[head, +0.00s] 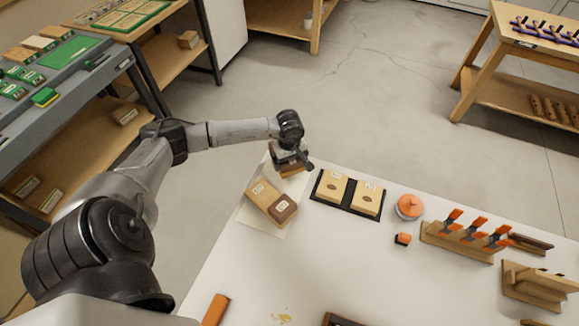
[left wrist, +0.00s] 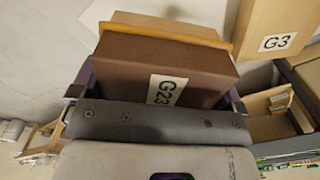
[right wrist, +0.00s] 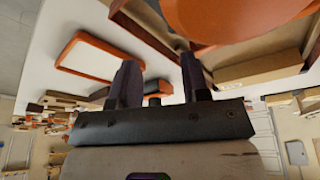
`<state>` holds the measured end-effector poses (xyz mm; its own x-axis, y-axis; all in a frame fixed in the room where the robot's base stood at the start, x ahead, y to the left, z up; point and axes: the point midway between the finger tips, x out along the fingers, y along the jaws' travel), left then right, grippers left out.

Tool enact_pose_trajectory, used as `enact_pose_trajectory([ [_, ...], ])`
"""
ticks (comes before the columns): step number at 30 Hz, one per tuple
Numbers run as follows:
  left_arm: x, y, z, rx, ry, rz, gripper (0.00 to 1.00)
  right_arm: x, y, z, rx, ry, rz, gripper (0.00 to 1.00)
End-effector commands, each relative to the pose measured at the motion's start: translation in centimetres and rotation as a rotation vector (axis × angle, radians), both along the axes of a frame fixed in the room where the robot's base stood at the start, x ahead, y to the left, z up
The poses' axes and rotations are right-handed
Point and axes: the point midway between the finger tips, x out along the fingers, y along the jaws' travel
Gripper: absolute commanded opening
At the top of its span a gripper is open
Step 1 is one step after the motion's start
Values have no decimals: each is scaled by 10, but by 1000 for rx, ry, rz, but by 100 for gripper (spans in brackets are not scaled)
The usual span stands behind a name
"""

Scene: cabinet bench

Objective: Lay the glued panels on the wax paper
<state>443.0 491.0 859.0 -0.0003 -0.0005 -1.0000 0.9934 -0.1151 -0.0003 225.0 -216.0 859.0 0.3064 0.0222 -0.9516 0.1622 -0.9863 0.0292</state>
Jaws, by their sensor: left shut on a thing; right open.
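My left gripper (head: 290,165) is shut on a glued panel (left wrist: 165,75), a dark brown block labelled G23 with a lighter wood layer behind it. It holds the panel over the far left corner of the white bench, by the pale wax paper (head: 246,219). Whether the panel touches the paper cannot be told. A light wood panel (head: 262,191) and a darker panel (head: 284,210) lie side by side on the paper. A light panel labelled G3 (left wrist: 277,35) shows in the left wrist view. Two light panels (head: 332,187) (head: 367,200) sit on a black tray (head: 348,206). My right gripper (right wrist: 160,80) is open and empty.
Right of the tray are a round orange-topped container (head: 409,207), a small orange item (head: 402,239) and a wooden rack with orange clamps (head: 460,240). An orange-brown block (head: 216,309) lies at the near left. The bench middle is mostly clear.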

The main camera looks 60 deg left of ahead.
Motion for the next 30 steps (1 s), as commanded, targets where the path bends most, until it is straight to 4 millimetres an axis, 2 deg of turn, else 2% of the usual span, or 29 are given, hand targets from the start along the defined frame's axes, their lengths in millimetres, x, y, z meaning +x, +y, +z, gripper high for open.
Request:
enact_pose_trajectory([
  [5,0,0,-8,-1,-1,1,65,0,-1,-1,-4,0,3,43],
  [12,0,0,-37,-2,0,1,65,0,-3,-4,-10,1,7,43],
  [25,0,0,-44,1,-1,-1,65,-1,-2,-8,-7,1,5,43],
  [26,0,0,-44,0,0,-1,94,-1,-2,-8,-7,1,4,43],
  [28,0,0,-43,0,0,-1,100,-1,-2,-7,-6,2,3,43],
  [30,0,0,-43,0,0,-1,100,-1,-1,-7,-4,1,3,43],
])
